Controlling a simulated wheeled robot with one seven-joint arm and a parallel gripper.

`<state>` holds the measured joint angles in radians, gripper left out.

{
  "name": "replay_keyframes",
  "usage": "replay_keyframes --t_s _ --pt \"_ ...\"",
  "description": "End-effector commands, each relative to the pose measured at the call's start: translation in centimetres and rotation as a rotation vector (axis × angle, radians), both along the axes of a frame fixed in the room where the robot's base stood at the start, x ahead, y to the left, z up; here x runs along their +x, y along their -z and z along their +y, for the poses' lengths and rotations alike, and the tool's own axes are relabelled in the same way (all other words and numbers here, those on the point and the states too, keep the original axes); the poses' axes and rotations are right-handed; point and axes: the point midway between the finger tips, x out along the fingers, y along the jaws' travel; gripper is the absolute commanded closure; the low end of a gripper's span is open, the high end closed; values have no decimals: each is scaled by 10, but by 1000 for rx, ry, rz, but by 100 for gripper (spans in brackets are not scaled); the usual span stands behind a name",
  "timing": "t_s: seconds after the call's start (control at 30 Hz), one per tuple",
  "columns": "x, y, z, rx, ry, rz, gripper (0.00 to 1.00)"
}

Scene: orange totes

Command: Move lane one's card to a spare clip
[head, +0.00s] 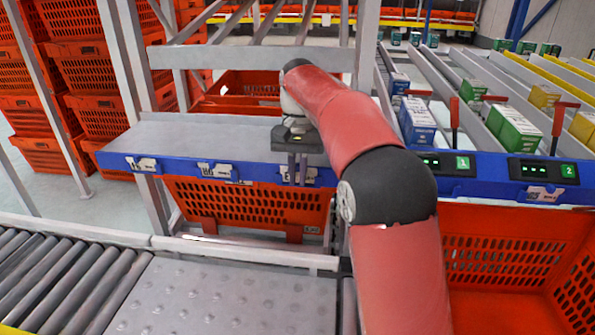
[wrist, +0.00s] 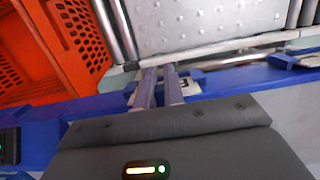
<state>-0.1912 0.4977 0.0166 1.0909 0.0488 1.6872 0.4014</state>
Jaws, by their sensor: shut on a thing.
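My gripper (head: 297,168) is down at the front of the blue rail, at its rightmost clip left of my arm. Its fingers are shut on a small white card (head: 312,174), whose edges show beside them. In the wrist view, the fingers (wrist: 160,86) and the card (wrist: 187,86) are against the rail. I cannot tell whether the card is seated in the clip. Two more clips with white markings, a middle one (head: 217,171) and a left one (head: 141,164), sit on the rail. Lane one's display (head: 445,163) is lit green; no card shows below it.
Lane two's display (head: 542,170) has a white card (head: 545,194) below it. The grey shelf (head: 200,133) above is bare. Rollers (head: 60,280) lie in front. Boxes (head: 417,122) fill lanes at right.

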Motion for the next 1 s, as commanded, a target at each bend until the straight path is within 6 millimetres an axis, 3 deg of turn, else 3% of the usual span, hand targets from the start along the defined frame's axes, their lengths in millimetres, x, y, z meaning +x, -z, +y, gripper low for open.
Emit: replay_keyframes --t_s 0.27,0.3,0.47,0.77,1.0 --pt "0 1 0 0 0 0 100" --pt "0 1 0 0 0 0 85" --pt "0 1 0 0 0 0 65" --pt "1 -2 0 0 0 -1 65" --pt "6 -35 -1 0 0 -3 65"
